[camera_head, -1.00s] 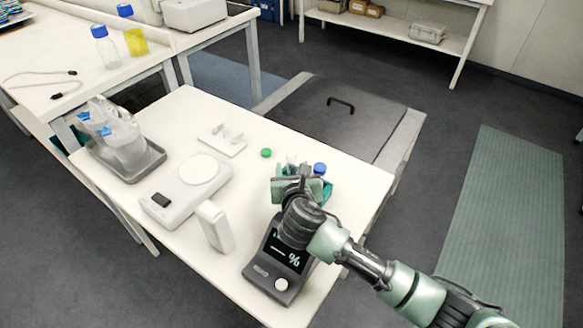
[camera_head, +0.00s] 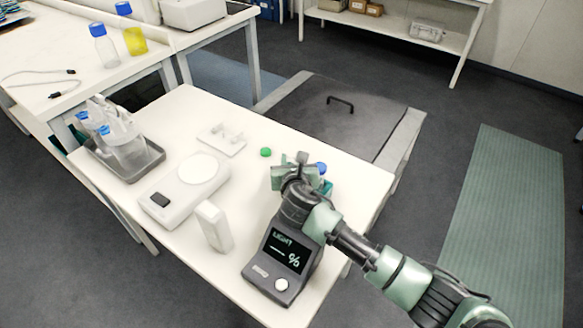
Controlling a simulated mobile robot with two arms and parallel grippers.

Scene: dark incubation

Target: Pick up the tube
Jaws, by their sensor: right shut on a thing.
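My right gripper (camera_head: 293,170) is over the right part of the white table, behind the dark light meter. It is shut on the tube, which is mostly hidden by the jaws and wrist, so its shape and tilt cannot be told. A blue cap (camera_head: 320,168) shows just right of the gripper, above a teal holder (camera_head: 327,187) that is partly hidden by my arm. A loose green cap (camera_head: 266,152) lies on the table left of and behind the gripper. My left gripper is not in view.
The light meter (camera_head: 283,262) reads "LIGHT — %" in front of the gripper. A balance (camera_head: 172,207), a white upright box (camera_head: 214,228), a white rack (camera_head: 222,140) and a grey tray (camera_head: 125,170) with bottles stand to the left. A dark lidded chest (camera_head: 335,118) stands behind the table.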

